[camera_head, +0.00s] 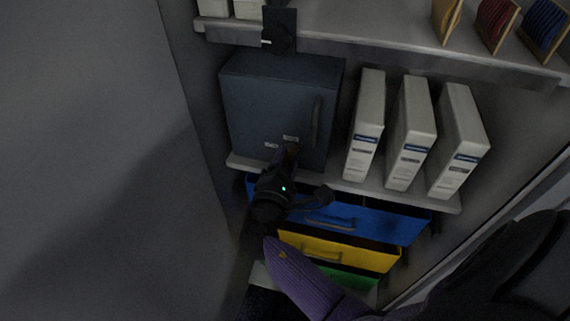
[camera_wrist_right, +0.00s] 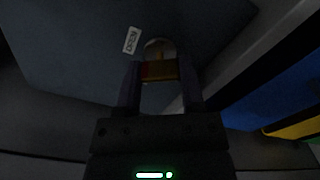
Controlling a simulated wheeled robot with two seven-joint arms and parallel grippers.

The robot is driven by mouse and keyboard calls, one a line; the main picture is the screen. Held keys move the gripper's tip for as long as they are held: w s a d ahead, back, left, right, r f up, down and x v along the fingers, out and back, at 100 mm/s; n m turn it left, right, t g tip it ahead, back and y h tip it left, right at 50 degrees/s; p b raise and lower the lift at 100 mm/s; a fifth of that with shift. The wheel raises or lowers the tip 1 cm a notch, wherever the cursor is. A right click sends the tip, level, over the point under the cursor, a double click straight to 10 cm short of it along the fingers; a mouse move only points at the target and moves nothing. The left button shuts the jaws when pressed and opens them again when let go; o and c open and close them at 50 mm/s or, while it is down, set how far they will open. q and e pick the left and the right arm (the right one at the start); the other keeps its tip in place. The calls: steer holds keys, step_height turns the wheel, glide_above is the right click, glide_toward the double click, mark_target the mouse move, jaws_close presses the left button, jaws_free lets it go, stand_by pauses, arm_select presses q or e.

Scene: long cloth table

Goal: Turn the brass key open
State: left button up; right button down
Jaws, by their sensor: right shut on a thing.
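The dark blue-grey cabinet (camera_head: 265,100) stands on the middle shelf, its door shut, with a long vertical handle (camera_head: 316,122) on the right. Small labels (camera_head: 290,138) show low on the door. My right gripper (camera_head: 289,153) is at the door's lower part, just below the labels. In the right wrist view, its two fingers (camera_wrist_right: 160,88) are shut on the brass key (camera_wrist_right: 160,70), a yellowish piece between the tips, with a round plate behind it. A white label (camera_wrist_right: 132,40) is beside it. The key's turn angle is hard to tell. My left gripper is not in view.
Several white binders (camera_head: 411,140) stand right of the cabinet. Below are blue (camera_head: 375,222), yellow (camera_head: 350,254) and green (camera_head: 345,279) drawers or bins. A black fixture (camera_head: 280,30) hangs at the upper shelf (camera_head: 370,42). The grey area at left looks clear.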

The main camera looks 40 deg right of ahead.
steer(key=m+b, duration=0.2)
steer(key=m, duration=0.2)
steer(key=shift+f, duration=0.15)
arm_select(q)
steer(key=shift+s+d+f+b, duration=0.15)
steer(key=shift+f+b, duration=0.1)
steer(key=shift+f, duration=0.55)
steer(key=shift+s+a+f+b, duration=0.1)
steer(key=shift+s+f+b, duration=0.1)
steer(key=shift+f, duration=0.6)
arm_select(e)
steer(key=shift+m, duration=1)
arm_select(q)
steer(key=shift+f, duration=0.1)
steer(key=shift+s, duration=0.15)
arm_select(e)
steer(key=shift+c, duration=1)
jaws_free()
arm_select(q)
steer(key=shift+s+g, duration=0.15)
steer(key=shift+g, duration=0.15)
